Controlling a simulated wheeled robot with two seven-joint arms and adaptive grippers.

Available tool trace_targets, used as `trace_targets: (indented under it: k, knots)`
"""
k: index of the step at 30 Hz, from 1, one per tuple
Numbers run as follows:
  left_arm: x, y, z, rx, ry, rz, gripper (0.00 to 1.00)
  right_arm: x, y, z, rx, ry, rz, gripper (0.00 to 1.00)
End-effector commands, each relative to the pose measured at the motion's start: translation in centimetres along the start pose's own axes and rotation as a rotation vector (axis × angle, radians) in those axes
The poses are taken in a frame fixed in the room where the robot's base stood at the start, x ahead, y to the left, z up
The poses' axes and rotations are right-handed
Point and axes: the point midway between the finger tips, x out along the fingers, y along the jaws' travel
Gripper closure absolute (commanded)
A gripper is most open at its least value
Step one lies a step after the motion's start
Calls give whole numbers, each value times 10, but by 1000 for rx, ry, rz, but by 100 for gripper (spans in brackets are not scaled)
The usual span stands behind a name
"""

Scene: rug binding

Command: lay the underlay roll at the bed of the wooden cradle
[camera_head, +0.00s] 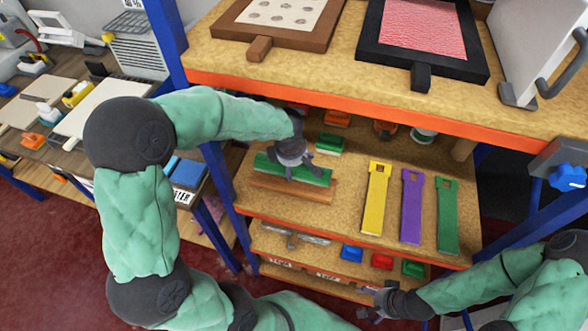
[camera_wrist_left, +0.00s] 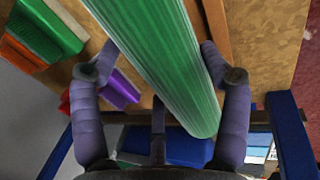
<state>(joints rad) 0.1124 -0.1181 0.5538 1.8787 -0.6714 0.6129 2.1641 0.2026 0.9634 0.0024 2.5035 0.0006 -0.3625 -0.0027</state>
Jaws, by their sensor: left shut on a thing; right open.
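The underlay roll looks like a long green ribbed bar (camera_head: 318,177) on the shelf's left side in the head view. My left gripper (camera_head: 292,165) is shut on it from above, near its middle. The roll also fills the middle of the left wrist view (camera_wrist_left: 150,55), between the two fingers. The wooden cradle (camera_head: 290,190) is a brown block along the roll's front side. A brown strip of it shows beside the roll in the wrist view (camera_wrist_left: 217,30). I cannot tell whether the roll touches the cradle; its bed is hidden. My right gripper (camera_head: 375,298) is open and empty, low in front of the rack.
Yellow (camera_head: 375,200), purple (camera_head: 411,207) and green (camera_head: 447,215) flat tools lie right of the roll. A green block (camera_head: 329,143) sits behind it. The upper shelf's orange edge (camera_head: 330,102) overhangs the back. Small coloured blocks stand on the shelf below.

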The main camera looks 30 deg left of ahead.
Motion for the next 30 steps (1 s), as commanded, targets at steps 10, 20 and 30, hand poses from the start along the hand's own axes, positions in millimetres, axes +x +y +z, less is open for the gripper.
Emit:
trace_targets:
  k: [10, 20, 30]
  knots:
    - [23, -8, 0, 0, 0, -1, 66, 8, 3, 0, 0, 0, 0, 14]
    - [26, -9, 0, 1, 0, -2, 9, 12, 4, 0, 0, 0, 0, 14]
    - [26, -9, 0, 1, 0, -2, 0, 12, 4, 0, 0, 0, 0, 14]
